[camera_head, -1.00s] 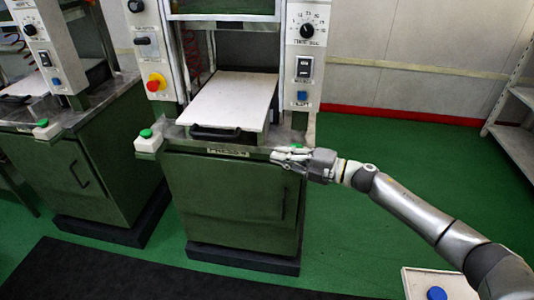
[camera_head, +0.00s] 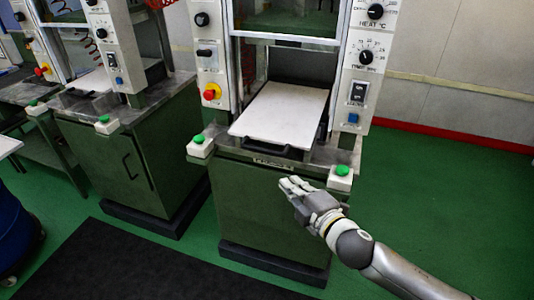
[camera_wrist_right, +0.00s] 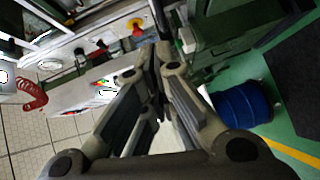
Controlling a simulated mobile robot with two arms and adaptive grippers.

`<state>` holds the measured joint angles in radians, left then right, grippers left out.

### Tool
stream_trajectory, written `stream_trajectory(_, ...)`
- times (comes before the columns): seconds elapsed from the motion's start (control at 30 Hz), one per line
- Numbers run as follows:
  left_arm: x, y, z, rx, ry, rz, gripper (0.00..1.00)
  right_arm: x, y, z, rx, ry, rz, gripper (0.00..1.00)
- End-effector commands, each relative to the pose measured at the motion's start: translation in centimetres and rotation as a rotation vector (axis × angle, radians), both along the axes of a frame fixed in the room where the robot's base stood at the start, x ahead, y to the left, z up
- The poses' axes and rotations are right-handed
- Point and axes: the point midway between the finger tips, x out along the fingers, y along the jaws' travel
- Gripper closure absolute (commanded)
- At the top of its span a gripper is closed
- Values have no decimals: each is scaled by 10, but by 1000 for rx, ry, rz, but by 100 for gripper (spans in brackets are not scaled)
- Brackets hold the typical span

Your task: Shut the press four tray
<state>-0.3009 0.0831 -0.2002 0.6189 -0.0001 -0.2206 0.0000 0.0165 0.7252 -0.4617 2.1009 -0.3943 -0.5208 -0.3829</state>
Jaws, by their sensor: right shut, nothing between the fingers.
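The press four tray (camera_head: 283,108) is a flat white slab with a dark handle (camera_head: 265,146) along its front edge. It sticks out toward me from the green press (camera_head: 262,205), over the press's metal ledge. My right gripper (camera_head: 285,183) is shut and empty, in front of the press cabinet, below and apart from the tray handle. In the right wrist view the gripper (camera_wrist_right: 155,50) has its fingers together, with nothing between them. My left gripper is not in view.
Green buttons (camera_head: 342,170) sit on both front corners of the ledge. A control panel (camera_head: 362,80) stands right of the tray, and another press (camera_head: 125,150) stands at left. A blue barrel (camera_head: 15,230) is at the left edge. Green floor at right is clear.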

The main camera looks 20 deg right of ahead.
Motion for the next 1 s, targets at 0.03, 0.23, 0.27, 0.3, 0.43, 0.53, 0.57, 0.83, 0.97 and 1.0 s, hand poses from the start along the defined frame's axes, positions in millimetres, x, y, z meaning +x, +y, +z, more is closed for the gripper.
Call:
stream_trajectory(0.03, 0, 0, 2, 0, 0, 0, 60, -3, 0, 1, 0, 10, -10, 100)
stream_trajectory(0.23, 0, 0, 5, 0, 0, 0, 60, 5, 1, 0, 1, 17, -23, 100)
stream_trajectory(0.27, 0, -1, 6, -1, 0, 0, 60, 9, 1, 0, 0, 16, -23, 100)
stream_trajectory(0.3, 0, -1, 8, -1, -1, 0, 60, 14, 2, -1, 0, 16, -23, 100)
stream_trajectory(0.43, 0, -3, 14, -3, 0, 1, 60, 33, 7, -3, 0, 16, -23, 100)
stream_trajectory(0.53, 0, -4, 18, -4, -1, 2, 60, 49, 10, -5, 1, 16, -22, 100)
stream_trajectory(0.57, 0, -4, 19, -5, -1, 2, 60, 53, 11, -6, 1, 15, -22, 100)
stream_trajectory(0.83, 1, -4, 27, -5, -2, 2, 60, 93, 20, -12, 1, 16, -21, 100)
stream_trajectory(0.97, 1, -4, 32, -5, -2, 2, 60, 107, 10, -17, -3, 17, -23, 100)
stream_trajectory(1.0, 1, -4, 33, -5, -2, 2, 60, 110, 8, -18, -3, 17, -22, 100)
